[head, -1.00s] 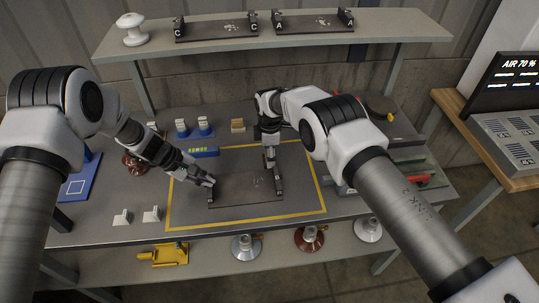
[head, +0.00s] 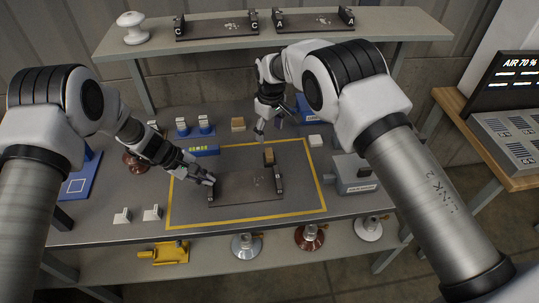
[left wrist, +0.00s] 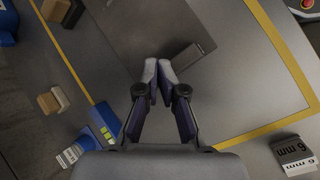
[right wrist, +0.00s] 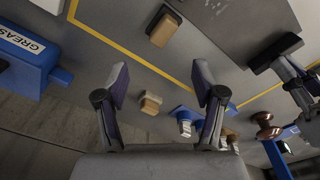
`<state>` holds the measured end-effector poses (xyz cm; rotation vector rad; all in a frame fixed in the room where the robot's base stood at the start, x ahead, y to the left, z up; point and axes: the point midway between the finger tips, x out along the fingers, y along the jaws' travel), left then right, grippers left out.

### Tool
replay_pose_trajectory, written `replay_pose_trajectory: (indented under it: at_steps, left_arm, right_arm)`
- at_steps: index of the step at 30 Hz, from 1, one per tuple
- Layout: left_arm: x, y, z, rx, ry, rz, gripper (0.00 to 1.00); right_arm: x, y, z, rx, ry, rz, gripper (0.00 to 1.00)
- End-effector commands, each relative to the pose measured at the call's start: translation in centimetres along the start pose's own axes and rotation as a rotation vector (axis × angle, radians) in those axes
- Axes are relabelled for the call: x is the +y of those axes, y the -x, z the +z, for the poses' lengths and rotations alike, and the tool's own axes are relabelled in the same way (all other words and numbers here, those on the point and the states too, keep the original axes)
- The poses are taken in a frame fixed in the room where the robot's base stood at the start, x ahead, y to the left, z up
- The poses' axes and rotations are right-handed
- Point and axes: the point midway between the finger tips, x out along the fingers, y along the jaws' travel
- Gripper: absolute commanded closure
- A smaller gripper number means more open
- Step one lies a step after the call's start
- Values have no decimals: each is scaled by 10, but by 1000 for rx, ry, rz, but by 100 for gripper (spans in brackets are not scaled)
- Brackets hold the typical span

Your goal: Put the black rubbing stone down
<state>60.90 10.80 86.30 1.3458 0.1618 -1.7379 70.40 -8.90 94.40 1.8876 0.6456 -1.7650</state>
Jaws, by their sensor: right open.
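A tan block with a dark part (head: 268,157), likely the black rubbing stone, rests at the far right corner of the dark plate (head: 240,188). It also shows in the right wrist view (right wrist: 163,30), with nothing gripping it. My right gripper (head: 261,133) is open and empty above and behind the block. Its spread fingers show in the right wrist view (right wrist: 160,85). My left gripper (head: 210,182) is at the plate's left upright. In the left wrist view its fingertips (left wrist: 158,70) are nearly together beside that dark upright (left wrist: 190,55); anything between them is hidden.
A yellow line (head: 240,219) frames the work area. Behind it stand another tan block (head: 238,124) and blue-based pieces (head: 205,127). A blue grease container (right wrist: 25,55) is near my right gripper.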

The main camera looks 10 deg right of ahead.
Motion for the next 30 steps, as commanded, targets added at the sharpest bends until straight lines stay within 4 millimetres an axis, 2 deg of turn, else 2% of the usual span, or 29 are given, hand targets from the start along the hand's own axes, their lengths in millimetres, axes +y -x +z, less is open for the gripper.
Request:
replay_pose_trajectory:
  at_steps: [3,6,9,11,13,19,26,30]
  left_arm:
    - [-2,-2,0,-1,2,-4,100]
    - [-2,-2,0,-1,2,-4,100]
    - [-2,-2,0,-1,2,-4,100]
    - [-2,-2,0,-1,2,-4,100]
    - [-2,-2,0,-1,2,-4,100]
    - [-2,-2,0,-1,2,-4,100]
    - [-2,-2,0,0,2,-3,100]
    - [-2,-2,0,0,2,-3,100]
  right_arm:
    - [-3,-5,4,18,-336,12,31]
    - [-6,-6,7,32,-564,18,31]
    - [-10,-2,12,42,-698,28,31]
    - [-12,4,14,43,-686,36,31]
    - [-10,2,10,52,-683,39,31]
    - [-8,-39,9,52,-682,38,31]
    - [-7,-68,9,52,-681,39,31]
    - [-7,-95,11,52,-681,38,31]
